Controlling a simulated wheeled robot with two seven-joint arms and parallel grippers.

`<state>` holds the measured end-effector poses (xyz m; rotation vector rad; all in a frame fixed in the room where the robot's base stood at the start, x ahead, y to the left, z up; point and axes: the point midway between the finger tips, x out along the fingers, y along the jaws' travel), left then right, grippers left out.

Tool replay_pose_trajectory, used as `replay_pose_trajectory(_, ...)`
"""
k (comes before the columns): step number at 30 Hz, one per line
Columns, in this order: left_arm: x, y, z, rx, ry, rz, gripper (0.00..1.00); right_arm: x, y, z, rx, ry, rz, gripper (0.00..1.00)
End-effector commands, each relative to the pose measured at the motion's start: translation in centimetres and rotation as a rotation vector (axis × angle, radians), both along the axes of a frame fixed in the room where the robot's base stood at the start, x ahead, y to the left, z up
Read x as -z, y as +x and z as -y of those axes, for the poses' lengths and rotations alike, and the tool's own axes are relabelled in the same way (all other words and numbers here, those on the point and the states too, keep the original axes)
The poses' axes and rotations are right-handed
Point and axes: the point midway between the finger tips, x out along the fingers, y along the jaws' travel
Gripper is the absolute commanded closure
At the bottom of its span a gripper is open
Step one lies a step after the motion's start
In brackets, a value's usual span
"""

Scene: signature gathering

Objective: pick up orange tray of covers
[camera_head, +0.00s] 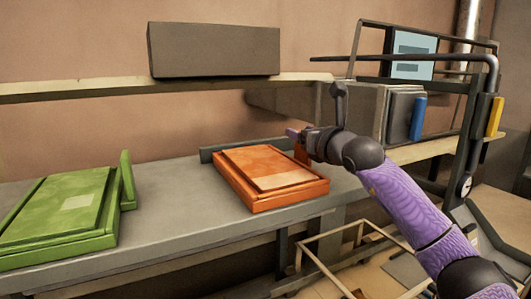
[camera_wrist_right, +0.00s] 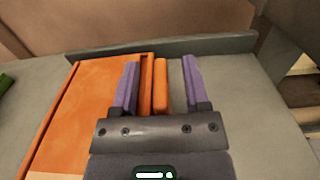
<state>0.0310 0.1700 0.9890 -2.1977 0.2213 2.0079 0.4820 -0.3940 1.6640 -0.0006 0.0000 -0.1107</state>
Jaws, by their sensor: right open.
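The orange tray (camera_head: 285,197) lies flat on the grey bench, with a flat orange cover and a paler patch on top. An upright orange tab (camera_head: 301,153) stands at its right side. My right gripper (camera_head: 294,134) is at that side, near the tab. In the right wrist view, the open purple fingers (camera_wrist_right: 160,68) stand on either side of the tray's orange edge and the tab (camera_wrist_right: 161,85). A gap shows between the tab and the right finger; whether the left finger touches the tray is unclear. My left gripper is not in view.
A green tray (camera_head: 62,208) with an upright tab sits on the bench at left. A low grey rail (camera_head: 225,153) runs behind the orange tray. A shelf (camera_head: 110,86) holding a dark box (camera_head: 214,50) hangs above. The bench between the trays is clear.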

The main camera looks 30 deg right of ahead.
Motion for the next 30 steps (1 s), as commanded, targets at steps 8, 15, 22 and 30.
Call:
replay_pose_trajectory(8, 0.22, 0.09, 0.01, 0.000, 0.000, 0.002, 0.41, 0.21, -0.03, 0.01, 0.000, 0.000, 0.000, 0.67)
replay_pose_trajectory(15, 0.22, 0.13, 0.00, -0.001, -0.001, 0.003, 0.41, 0.18, -0.05, 0.00, 0.000, 0.000, 0.000, 1.00)
replay_pose_trajectory(22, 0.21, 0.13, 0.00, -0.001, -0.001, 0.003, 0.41, 0.16, -0.06, 0.01, 0.000, 0.000, 0.000, 1.00)
replay_pose_trajectory(30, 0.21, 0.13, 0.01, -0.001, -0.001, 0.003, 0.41, 0.14, -0.06, 0.01, 0.000, 0.000, 0.000, 1.00)
